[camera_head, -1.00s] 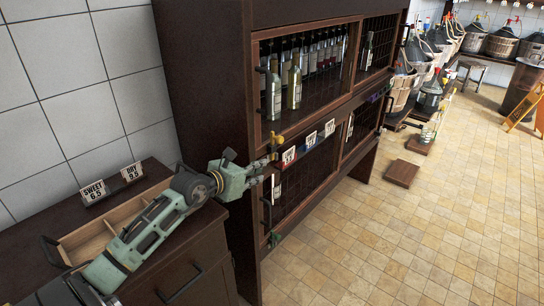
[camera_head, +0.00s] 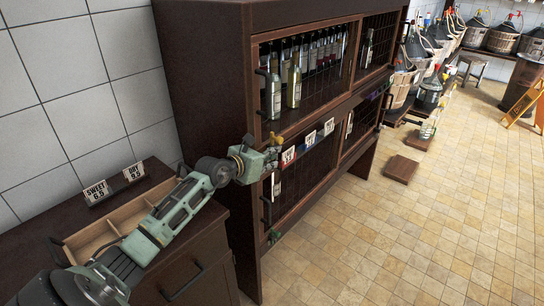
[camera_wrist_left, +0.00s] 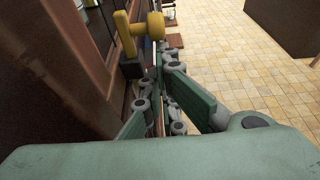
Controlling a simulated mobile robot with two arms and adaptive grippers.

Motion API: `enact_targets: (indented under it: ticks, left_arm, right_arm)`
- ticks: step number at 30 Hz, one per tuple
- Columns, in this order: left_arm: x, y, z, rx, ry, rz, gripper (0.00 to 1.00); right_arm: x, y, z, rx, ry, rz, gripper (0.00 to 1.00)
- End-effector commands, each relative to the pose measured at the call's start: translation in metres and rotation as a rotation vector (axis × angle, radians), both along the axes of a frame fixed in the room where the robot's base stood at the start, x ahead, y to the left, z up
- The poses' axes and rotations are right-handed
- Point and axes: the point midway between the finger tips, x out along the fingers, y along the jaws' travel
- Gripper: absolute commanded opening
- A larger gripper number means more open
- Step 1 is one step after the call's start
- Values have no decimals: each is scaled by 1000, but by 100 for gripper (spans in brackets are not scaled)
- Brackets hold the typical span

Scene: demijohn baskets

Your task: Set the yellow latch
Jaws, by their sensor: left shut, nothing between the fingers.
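The yellow latch (camera_head: 275,139) is on the front frame of the dark wooden cabinet, between the upper and lower doors at their left end. In the left wrist view the latch (camera_wrist_left: 133,38) shows a yellow arm and a round knob, on a dark base against the brown frame. My left gripper (camera_head: 271,155) is shut and empty, just below the latch in the head view. In the left wrist view its fingers (camera_wrist_left: 158,60) come together just below the knob; I cannot tell whether they touch it. My right gripper is not in view.
The cabinet (camera_head: 205,80) holds bottles (camera_head: 294,86) behind mesh doors. Small price cards (camera_head: 309,139) line its middle rail. A green latch (camera_head: 274,237) sits low on the frame. The tiled floor at right has clear room.

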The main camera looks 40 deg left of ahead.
Motion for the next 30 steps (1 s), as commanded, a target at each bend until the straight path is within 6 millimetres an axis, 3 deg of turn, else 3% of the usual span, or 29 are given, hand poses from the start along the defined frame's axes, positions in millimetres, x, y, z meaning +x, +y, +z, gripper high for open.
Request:
enact_targets:
  ticks: [5,15,30]
  left_arm:
    - [0,0,2,0,-1,0,0]
    - [0,0,41,1,-3,0,0]
    - [1,2,34,0,-8,1,0]
  right_arm:
    - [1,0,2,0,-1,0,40]
    - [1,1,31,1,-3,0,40]
    - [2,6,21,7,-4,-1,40]
